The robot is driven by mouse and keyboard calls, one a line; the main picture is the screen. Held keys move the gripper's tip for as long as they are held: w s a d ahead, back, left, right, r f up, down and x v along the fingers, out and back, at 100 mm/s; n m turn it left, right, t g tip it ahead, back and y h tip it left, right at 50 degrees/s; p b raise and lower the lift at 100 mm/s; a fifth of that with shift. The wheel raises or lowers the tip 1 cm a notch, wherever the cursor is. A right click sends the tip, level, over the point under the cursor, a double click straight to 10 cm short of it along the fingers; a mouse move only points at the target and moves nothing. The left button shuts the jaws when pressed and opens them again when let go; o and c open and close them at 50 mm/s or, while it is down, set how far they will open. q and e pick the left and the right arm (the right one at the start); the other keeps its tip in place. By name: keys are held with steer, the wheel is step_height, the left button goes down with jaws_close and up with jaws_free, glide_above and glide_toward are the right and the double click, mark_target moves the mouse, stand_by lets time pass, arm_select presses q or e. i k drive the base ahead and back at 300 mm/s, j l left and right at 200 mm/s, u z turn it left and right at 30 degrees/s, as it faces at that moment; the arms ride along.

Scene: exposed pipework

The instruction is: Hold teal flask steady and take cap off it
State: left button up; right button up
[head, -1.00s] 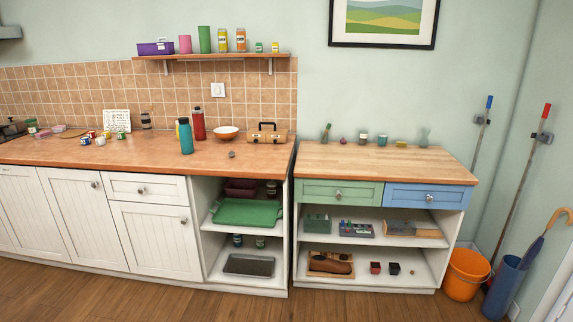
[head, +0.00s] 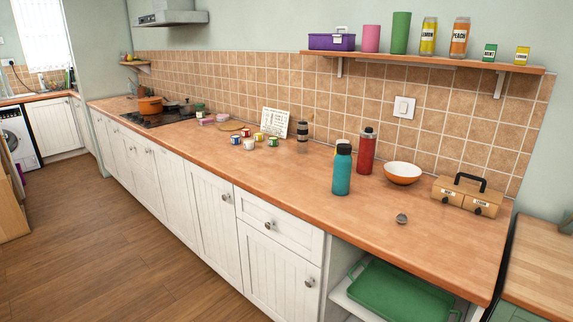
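The teal flask (head: 342,174) stands upright on the orange-brown wooden counter (head: 290,188), towards its right part. Its dark cap (head: 343,149) is on top. A red flask (head: 366,152) with a grey and dark top stands just behind it to the right. Part of a pale yellowish thing shows behind the teal flask and is mostly hidden. Neither of my grippers is in view.
An orange and white bowl (head: 402,173), a tan box with a dark handle (head: 467,196) and a small metal strainer-like object (head: 401,218) lie to the right. Several small cups, a white board (head: 275,122) and a dark jar (head: 302,131) stand left. The counter front is clear.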

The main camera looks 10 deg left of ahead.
mark_target(343, 163)
steer(key=i+j+u, duration=0.25)
steer(key=i, duration=0.25)
steer(key=i+u, duration=0.25)
steer(key=i, duration=0.3)
steer(key=i+j+z, duration=0.4)
steer(key=j+z, duration=0.2)
steer(key=i+j+z, duration=0.25)
steer(key=j+z, duration=0.3)
steer(key=i+j+z, duration=0.1)
steer(key=j+z, duration=0.2)
steer(key=j, duration=0.2)
